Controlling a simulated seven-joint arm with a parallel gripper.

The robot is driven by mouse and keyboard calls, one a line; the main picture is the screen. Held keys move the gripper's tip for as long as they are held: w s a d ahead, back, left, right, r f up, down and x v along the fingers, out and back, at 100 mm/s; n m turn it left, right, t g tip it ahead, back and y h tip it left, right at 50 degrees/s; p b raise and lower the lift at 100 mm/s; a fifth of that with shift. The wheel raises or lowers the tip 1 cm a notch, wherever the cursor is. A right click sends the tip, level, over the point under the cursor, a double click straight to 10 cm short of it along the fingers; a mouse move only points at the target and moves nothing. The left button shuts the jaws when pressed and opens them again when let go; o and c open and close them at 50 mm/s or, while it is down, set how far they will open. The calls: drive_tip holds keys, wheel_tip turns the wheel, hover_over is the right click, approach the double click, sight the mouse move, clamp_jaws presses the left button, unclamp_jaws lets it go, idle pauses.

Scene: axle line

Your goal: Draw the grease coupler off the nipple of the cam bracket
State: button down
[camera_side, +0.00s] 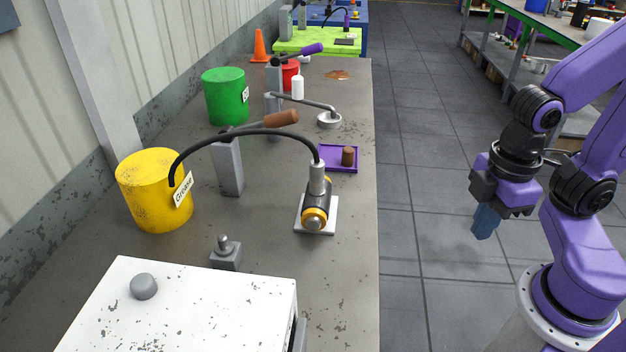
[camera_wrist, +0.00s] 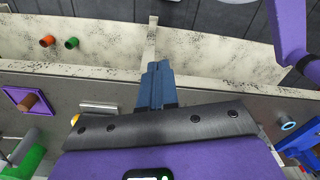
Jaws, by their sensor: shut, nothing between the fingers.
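The grease coupler (camera_side: 318,180) is a metallic sleeve at the end of a black hose (camera_side: 243,133). It stands on top of the cam bracket (camera_side: 316,213), a dark body with a yellow ring and round metal end, on a pale plate. The nipple is hidden beneath the coupler. The hose arches left to the yellow grease bucket (camera_side: 152,190). My gripper (camera_side: 486,222) has blue fingers, closed together and empty. It hangs to the right of the bench, well apart from the coupler. The fingers also show shut in the wrist view (camera_wrist: 157,82).
A purple tray (camera_side: 326,164) with a brown cylinder lies behind the bracket. A grey pump block (camera_side: 228,168) with a brown-handled lever, a green bucket (camera_side: 225,97) and a white box (camera_side: 190,305) occupy the bench. The bench's right edge beside the bracket is clear.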

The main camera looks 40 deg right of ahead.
idle(0.4)
drive_tip(key=c, duration=0.7)
unclamp_jaws()
drive_tip(key=shift+c, duration=0.2)
